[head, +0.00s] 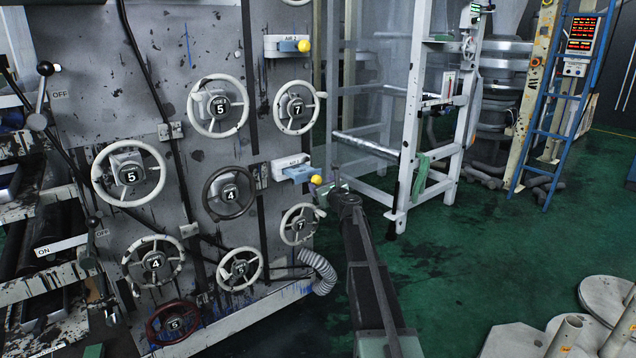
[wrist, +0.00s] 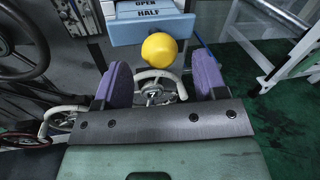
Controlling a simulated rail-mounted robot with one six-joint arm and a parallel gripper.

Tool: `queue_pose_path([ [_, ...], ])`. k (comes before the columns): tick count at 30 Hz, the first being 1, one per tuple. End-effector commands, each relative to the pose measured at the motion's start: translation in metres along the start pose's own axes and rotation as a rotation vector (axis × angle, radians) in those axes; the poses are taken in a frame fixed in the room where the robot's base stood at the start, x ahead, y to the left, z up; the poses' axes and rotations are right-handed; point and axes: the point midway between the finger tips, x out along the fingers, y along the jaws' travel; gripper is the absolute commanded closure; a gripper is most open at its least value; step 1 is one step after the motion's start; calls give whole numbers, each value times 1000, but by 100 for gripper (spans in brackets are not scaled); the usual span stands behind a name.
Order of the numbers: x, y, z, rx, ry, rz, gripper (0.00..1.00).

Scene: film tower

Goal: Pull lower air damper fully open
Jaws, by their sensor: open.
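The lower air damper (head: 284,168), a white housing labelled AIR 2, sits on the grey panel with a blue slide ending in a yellow ball knob (head: 316,180). My gripper (head: 322,190) is beside this knob at the panel's right edge. In the wrist view the yellow knob (wrist: 159,47) is just beyond and between the purple fingertips of my open gripper (wrist: 161,66), with a gap on both sides. The blue slide (wrist: 152,28) behind it shows the words OPEN and HALF. Nothing is held.
The upper air damper (head: 284,46), with its own yellow knob, is above. Several handwheels cover the panel, one (head: 299,224) just below the lower damper. A ribbed hose (head: 318,270) hangs lower down. A white frame (head: 408,150) stands to the right; green floor (head: 480,260) is open beyond.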

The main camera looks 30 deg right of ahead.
Motion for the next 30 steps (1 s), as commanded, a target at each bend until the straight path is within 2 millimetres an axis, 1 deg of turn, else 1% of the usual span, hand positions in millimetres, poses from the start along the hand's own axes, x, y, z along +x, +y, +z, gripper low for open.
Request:
queue_pose_path([
  [1, -18, 1, 0, 0, 0, -1, 35],
  [3, -37, 1, 0, 0, 0, -2, 35],
  [6, -58, 1, 0, 0, 0, -1, 35],
  [8, -66, 0, 0, 0, 0, -1, 35],
  [11, -70, 0, 0, 0, 0, -1, 35],
  [21, -69, 0, 0, 0, 0, -1, 35],
  [23, -69, 0, 0, -25, 0, 1, 35],
  [25, -69, 7, 0, -121, -3, 40, 35],
  [26, -70, 14, -2, -207, 0, 79, 35],
  [27, -78, 29, -6, -370, 12, 156, 35],
  [29, -103, 62, -21, -678, 37, 323, 35],
  [30, -122, 89, -32, -868, 46, 449, 35],
])
